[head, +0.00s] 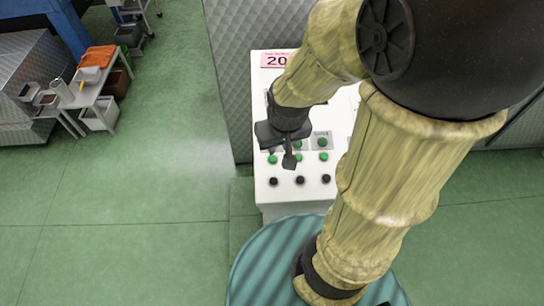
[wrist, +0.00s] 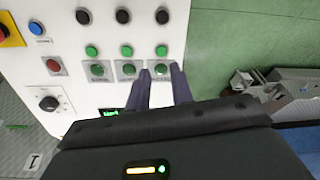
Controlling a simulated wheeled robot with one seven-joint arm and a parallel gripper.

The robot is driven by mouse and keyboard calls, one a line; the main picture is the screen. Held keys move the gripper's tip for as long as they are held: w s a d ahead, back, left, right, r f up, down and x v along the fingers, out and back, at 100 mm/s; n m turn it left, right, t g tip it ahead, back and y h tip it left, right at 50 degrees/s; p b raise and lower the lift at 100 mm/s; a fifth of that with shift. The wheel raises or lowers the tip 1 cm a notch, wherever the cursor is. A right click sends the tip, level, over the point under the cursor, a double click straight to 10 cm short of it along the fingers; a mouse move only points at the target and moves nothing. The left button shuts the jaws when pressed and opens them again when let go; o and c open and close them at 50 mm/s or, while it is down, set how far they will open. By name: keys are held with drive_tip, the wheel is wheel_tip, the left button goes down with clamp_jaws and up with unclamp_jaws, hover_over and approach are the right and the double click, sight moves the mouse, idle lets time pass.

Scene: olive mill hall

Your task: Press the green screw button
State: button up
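A white control panel (head: 263,205) stands in front of me; it also fills the left of the wrist view (wrist: 75,45). Three green buttons on plates form a row in the wrist view: left (wrist: 97,70), middle (wrist: 129,69) and right (wrist: 161,70). Their labels are too small to read, so I cannot tell which is screw. My gripper (wrist: 160,72) has its two fingers apart with nothing between them, the tips around the right plated button in the picture. I cannot tell if they touch the panel. In the head view my gripper (head: 289,163) hides part of that row.
Small green rounds (wrist: 126,50) and black ones (wrist: 123,16) form two more rows. A blue button (wrist: 36,29), red button (wrist: 53,66), dark knob (wrist: 48,103) and red-yellow emergency stop (wrist: 7,30) are at left. Green floor (head: 150,190) is open left of the panel.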

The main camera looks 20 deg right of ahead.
clamp_jaws()
idle(1.4)
